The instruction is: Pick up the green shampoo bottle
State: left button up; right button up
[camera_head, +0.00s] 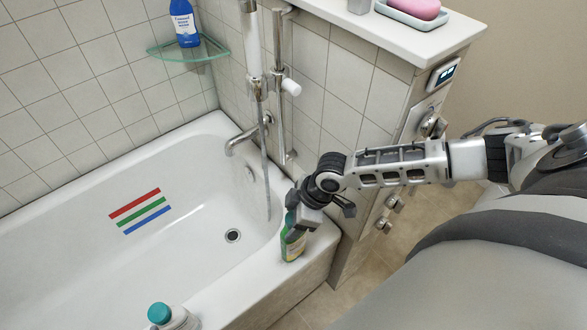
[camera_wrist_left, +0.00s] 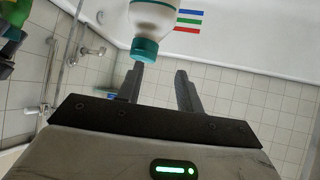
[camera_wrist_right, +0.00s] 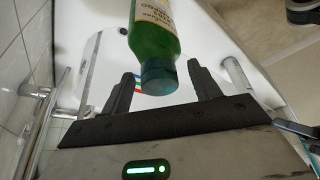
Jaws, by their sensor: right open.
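The green shampoo bottle (camera_head: 292,247) stands on the bathtub rim near the tap end. Its upper part is partly hidden by my right gripper (camera_head: 306,213), which is right at its top. In the right wrist view the bottle (camera_wrist_right: 155,42), with a pale label and dark green cap, shows between the open fingers of the right gripper (camera_wrist_right: 160,75). I cannot tell whether they touch it. My left gripper (camera_wrist_left: 160,75) shows only in its wrist view, open and empty. A white bottle with a teal cap (camera_wrist_left: 145,47) is just beyond its left finger.
The white bottle with the teal cap (camera_head: 172,317) is at the bottom edge of the head view. The bathtub (camera_head: 200,235) has a tap (camera_head: 243,139) and shower rail. A blue bottle (camera_head: 185,24) stands on a glass corner shelf (camera_head: 190,50).

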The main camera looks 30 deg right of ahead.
grip_shut()
jog(key=shift+r, duration=0.1)
